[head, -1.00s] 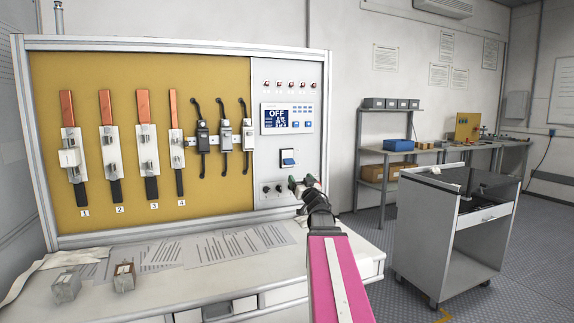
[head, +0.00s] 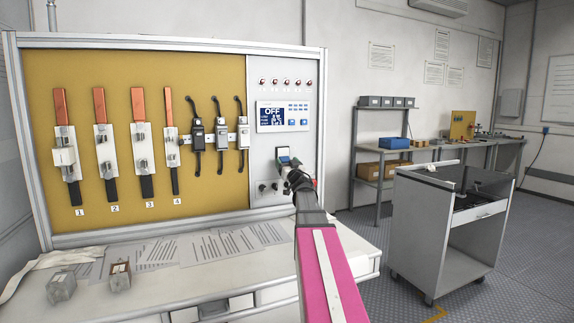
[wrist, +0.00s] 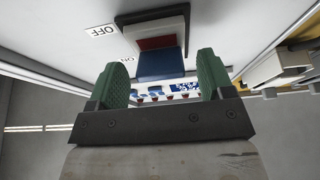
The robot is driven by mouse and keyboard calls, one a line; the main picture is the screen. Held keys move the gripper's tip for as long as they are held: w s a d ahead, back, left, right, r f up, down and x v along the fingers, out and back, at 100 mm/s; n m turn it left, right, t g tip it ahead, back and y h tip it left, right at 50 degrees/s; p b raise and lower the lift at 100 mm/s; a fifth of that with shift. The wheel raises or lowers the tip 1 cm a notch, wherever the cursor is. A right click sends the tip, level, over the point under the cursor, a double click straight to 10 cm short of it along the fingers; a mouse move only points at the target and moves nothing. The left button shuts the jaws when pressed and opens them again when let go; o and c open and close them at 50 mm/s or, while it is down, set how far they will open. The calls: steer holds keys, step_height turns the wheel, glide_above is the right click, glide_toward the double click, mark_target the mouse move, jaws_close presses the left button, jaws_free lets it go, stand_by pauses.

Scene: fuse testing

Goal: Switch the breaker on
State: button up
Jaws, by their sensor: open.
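The breaker is a rocker switch in a grey and white frame on the right-hand panel. In the wrist view its rocker (wrist: 160,62) shows a red part and a blue part, with OFF and ON labels beside it. In the head view the breaker (head: 284,152) is partly hidden by my gripper (head: 287,163). The wrist view shows my gripper (wrist: 163,82) open, its two green fingertips apart and empty. The rocker lies between and just beyond them; I cannot tell whether they touch. The panel display (head: 272,116) reads OFF.
Red indicators (head: 286,83) line the panel above the display. Fuse holders and a row of switches hang on the yellow board (head: 65,210) to the left. Papers (head: 195,247) and two small blocks lie on the bench below. A grey cart (head: 440,235) stands to the right.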

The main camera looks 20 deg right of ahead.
mark_target(284, 156)
steer(key=shift+c, duration=0.3)
steer(key=c, duration=0.9)
steer(key=shift+o, duration=0.2)
steer(key=shift+s+r+g, duration=0.15)
steer(key=shift+g, duration=0.25)
steer(key=shift+s+r+g, duration=0.1)
steer(key=shift+r+g, duration=0.3)
steer(key=shift+g, duration=0.5)
steer(key=shift+r+g, duration=0.4)
steer(key=shift+g, duration=0.5)
steer(key=shift+r+g, duration=0.35)
steer(key=shift+g, duration=0.45)
steer(key=shift+r+g, duration=0.3)
steer(key=shift+g, duration=0.5)
steer(key=shift+w+r+g, duration=0.25)
steer(key=shift+r+g, duration=0.1)
steer(key=shift+g, duration=0.75)
